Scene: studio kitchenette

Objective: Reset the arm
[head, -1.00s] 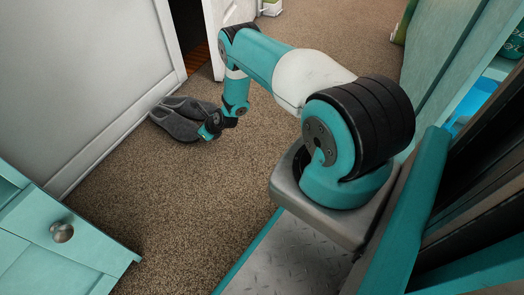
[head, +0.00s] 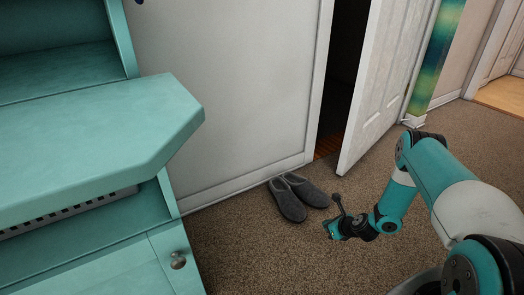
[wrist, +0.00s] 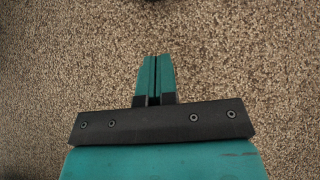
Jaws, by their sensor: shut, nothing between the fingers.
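My gripper (head: 333,230) hangs low over the brown carpet at the end of my bent teal and white arm, at the right of the head view. In the wrist view its two teal fingers (wrist: 154,80) are pressed together with nothing between them, and bare carpet lies below. A pair of grey slippers (head: 298,198) lies on the carpet just left of the gripper in the head view, apart from it.
A teal cabinet (head: 90,140) with a protruding worktop and a round drawer knob (head: 178,260) stands at the left. A white wall panel (head: 220,90) is behind the slippers. A white door (head: 385,85) stands ajar. The carpet (head: 260,260) in front is clear.

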